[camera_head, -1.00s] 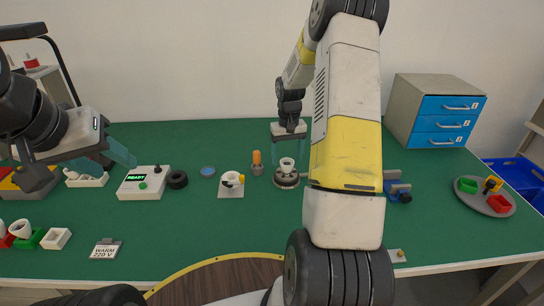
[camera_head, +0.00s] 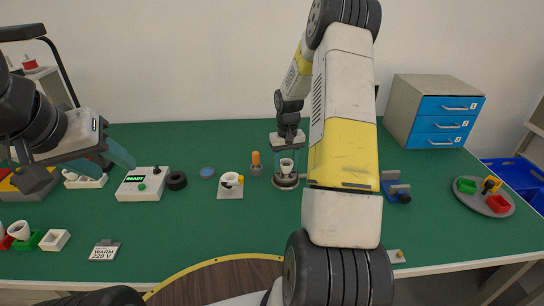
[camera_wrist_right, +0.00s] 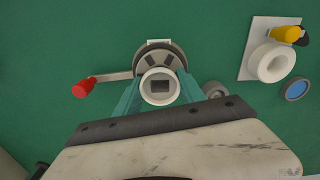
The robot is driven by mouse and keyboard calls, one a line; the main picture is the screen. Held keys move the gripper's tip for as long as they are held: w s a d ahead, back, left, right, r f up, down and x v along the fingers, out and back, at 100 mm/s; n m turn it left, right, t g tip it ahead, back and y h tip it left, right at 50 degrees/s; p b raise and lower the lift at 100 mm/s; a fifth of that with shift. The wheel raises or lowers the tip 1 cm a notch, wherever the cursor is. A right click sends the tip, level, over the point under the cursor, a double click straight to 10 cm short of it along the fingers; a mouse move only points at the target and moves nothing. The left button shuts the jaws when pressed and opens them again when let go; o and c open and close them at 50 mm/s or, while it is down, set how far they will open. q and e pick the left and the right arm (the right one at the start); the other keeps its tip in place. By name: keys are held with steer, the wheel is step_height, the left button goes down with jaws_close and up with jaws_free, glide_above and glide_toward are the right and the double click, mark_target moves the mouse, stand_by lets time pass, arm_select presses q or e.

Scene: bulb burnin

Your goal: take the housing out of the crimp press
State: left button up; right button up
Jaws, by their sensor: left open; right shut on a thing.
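The housing (camera_head: 286,164), a small white cup, sits upright at the crimp press (camera_head: 286,182), a round grey fixture mid-table. My right gripper (camera_head: 287,160) reaches down from above with its teal fingers on either side of the housing and is shut on it. In the right wrist view the housing (camera_wrist_right: 160,86) shows its square opening between the fingers. The press (camera_wrist_right: 158,58) lies just behind it, its red-knobbed lever (camera_wrist_right: 82,90) pointing left. I cannot tell whether the housing still touches its seat. My left gripper (camera_head: 108,163) is open and empty over the table's left side.
An orange-topped piece (camera_head: 256,160) stands just left of the press. A white plate with a ring and yellow knob (camera_head: 230,190) is further left, near a READY box (camera_head: 143,190). A blue clamp (camera_head: 396,190) is to the right.

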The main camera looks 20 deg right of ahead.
steer(key=shift+r, duration=1.9)
steer(key=s+a+r, duration=0.1)
steer(key=s+a, duration=0.2)
steer(key=s, duration=0.4)
steer(key=s+a, duration=0.3)
steer(key=s, duration=0.4)
steer(key=shift+s+a+r, duration=0.1)
steer(key=shift+s+r, duration=0.05)
steer(key=shift+r, duration=1.05)
steer(key=shift+s+a+r, duration=0.1)
steer(key=shift+s+r, duration=0.05)
steer(key=shift+r, duration=1)
